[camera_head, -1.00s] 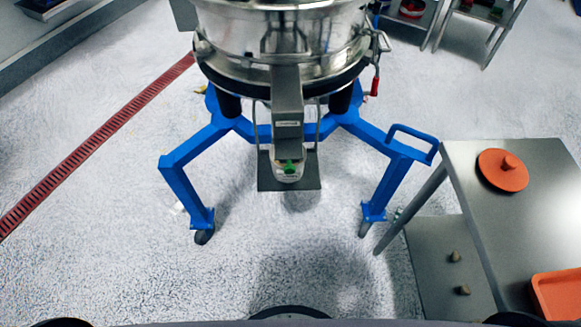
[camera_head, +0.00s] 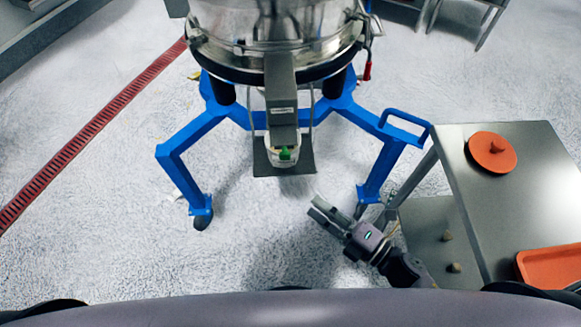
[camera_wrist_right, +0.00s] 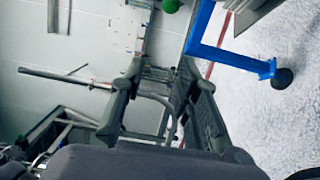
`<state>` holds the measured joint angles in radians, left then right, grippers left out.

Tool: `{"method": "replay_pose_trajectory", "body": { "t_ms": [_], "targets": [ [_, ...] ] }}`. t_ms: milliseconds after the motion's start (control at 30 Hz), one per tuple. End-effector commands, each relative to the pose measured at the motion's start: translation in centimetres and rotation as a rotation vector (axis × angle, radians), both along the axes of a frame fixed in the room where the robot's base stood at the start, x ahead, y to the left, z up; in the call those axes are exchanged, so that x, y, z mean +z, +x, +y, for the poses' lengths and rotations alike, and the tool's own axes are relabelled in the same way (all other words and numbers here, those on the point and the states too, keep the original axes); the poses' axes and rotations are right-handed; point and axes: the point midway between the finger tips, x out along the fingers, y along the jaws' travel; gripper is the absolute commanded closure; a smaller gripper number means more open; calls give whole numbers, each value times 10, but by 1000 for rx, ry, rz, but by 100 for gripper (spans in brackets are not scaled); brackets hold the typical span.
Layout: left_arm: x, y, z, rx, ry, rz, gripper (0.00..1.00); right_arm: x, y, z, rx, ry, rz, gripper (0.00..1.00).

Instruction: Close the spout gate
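The steel spout (camera_head: 281,95) slopes down from the front of the round sifter (camera_head: 268,35). At its lower end is a small pale container-like part with a green piece (camera_head: 285,154), above a dark square plate (camera_head: 265,166). I cannot make out the spout gate itself or its position. My right gripper (camera_head: 319,212) is open and empty, below and right of the plate, apart from it. In the right wrist view its two fingers (camera_wrist_right: 160,100) stand apart with nothing between them. A green piece (camera_wrist_right: 171,5) shows at the top edge there. My left gripper is not in view.
The sifter's blue wheeled frame (camera_head: 190,133) spreads its legs to both sides of the spout. A steel table (camera_head: 530,200) at right holds an orange lid (camera_head: 492,153) and an orange tray (camera_head: 553,266). The floor in front of the spout is clear.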

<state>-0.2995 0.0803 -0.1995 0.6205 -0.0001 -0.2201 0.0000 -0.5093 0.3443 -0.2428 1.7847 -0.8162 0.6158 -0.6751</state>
Motion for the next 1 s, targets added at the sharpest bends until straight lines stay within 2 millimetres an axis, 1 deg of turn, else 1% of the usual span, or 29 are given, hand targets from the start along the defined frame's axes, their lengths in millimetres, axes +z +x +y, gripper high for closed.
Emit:
{"method": "replay_pose_trajectory", "body": {
  "t_ms": [33,167,400,467,600,700,833,1000],
  "targets": [
    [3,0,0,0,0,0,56,2,6,5,-1,2,-2,76],
    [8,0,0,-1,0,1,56,3,22,21,-4,5,-1,85],
    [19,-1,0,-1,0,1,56,3,58,60,-5,6,2,100],
    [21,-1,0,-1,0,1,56,3,66,68,-5,6,3,100],
    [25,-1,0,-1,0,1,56,2,88,69,-6,3,4,100],
    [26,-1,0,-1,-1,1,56,1,98,69,-6,3,4,100],
    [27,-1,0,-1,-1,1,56,-1,104,69,-6,3,6,100],
    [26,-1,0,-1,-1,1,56,-1,105,69,-6,3,5,100]
  ]
}}
